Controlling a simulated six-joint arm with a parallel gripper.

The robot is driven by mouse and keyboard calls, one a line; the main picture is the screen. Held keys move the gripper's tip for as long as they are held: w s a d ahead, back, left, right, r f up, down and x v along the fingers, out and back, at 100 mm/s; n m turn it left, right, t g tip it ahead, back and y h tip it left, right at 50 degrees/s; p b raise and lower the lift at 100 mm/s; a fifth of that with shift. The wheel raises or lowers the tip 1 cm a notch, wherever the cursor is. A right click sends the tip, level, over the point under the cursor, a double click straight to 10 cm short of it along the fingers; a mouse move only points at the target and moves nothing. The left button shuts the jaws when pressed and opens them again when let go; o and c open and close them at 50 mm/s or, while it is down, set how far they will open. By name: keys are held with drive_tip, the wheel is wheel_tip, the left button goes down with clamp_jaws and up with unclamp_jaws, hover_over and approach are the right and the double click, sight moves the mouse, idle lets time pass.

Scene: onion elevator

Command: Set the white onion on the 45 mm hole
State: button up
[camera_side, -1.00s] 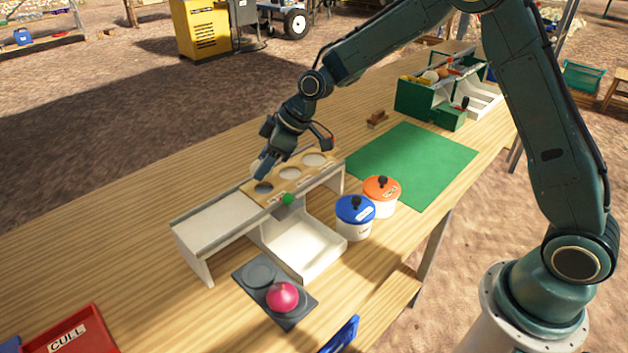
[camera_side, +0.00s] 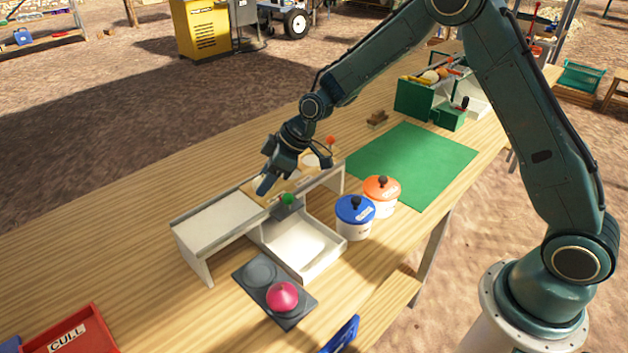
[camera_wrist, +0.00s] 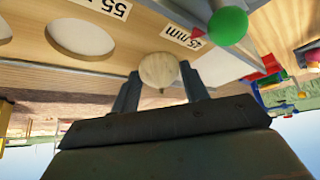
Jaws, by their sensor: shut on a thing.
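My gripper (camera_wrist: 160,82) is shut on the white onion (camera_wrist: 158,70), a pale round bulb between the two fingers in the wrist view. The onion is beside the "45 mm" label (camera_wrist: 183,38) on the wooden sizing board (camera_wrist: 125,32). The 45 mm hole is hidden by the onion and fingers, so I cannot tell if the onion touches its rim. In the side view my gripper (camera_side: 268,183) is low over the near-left end of the board, and its fingers largely hide the onion.
A green ball (camera_side: 288,199) sits at the board's front edge, near my fingers. A white tray (camera_side: 300,247) is below. A pink onion (camera_side: 282,296) rests on a dark plate. Blue-lidded (camera_side: 355,210) and orange-lidded (camera_side: 381,190) pots stand right. A green mat (camera_side: 415,165) is clear.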

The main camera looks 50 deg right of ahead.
idle(0.3)
drive_tip(key=o, duration=1.1)
drive_tip(key=shift+c, duration=0.2)
drive_tip(key=v, duration=1.3)
drive_tip(key=shift+s+d+r, duration=0.2)
drive_tip(key=shift+s+r, duration=0.05)
drive_tip(key=shift+r, duration=0.05)
